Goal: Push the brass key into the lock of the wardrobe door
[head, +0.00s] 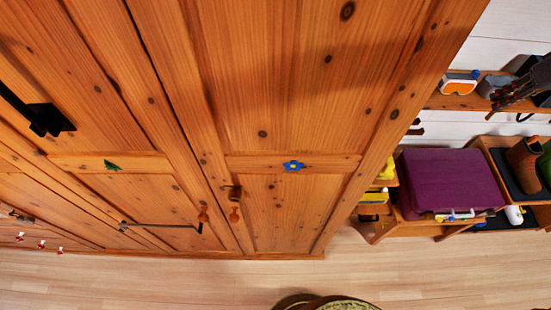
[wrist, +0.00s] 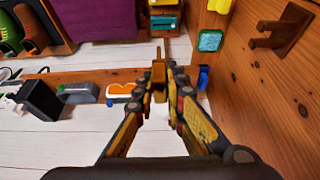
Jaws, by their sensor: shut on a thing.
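The pine wardrobe (head: 290,80) fills the left and middle of the head view. Its right door carries a small brown fitting (head: 234,193) at its left edge; I cannot make out a keyhole there. In the wrist view my gripper (wrist: 159,88) is shut on the brass key (wrist: 158,72), which stands out past the fingertips. The fingers hide part of the key.
A purple box (head: 447,181) sits on a low shelf right of the wardrobe, with a brown boot (head: 523,163) beside it. A wall shelf (head: 462,101) holds small objects. The floor (head: 150,283) in front is mostly clear.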

